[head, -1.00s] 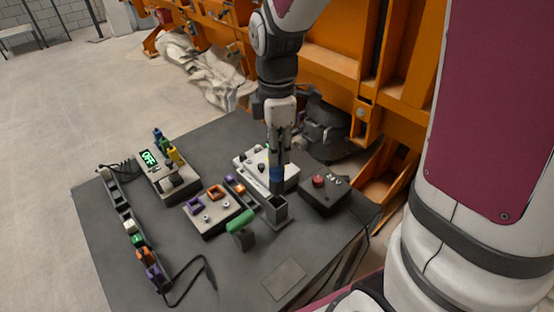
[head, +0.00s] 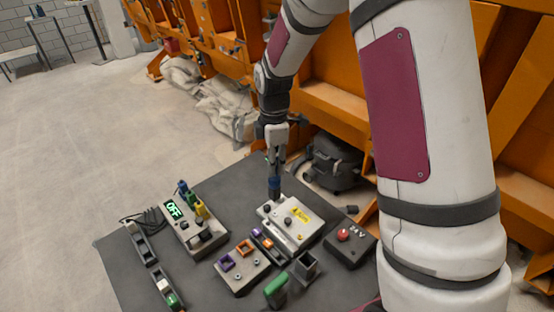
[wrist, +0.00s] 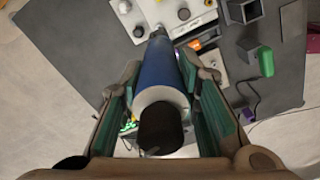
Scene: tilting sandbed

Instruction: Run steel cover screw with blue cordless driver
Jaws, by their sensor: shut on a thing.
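My gripper (head: 275,150) is shut on the blue cordless driver (head: 274,186), which hangs upright, bit end down. In the wrist view the driver (wrist: 161,68) lies between the two fingers, its dark rear end towards the camera. The steel cover (head: 284,228) is a pale plate on a box with a yellow warning label. The driver is over the cover's far left corner; I cannot tell whether its bit touches a screw. Dark and metal round heads show on the cover (wrist: 172,14) in the wrist view. The screw under the driver is hidden.
An empty grey square holder (head: 305,267) and a green-handled item (head: 275,287) stand nearer. A red-button box (head: 350,244) is to the right. A box reading OFF (head: 190,226) and a purple-and-orange socket box (head: 240,270) are to the left. The orange frame (head: 345,105) rises behind.

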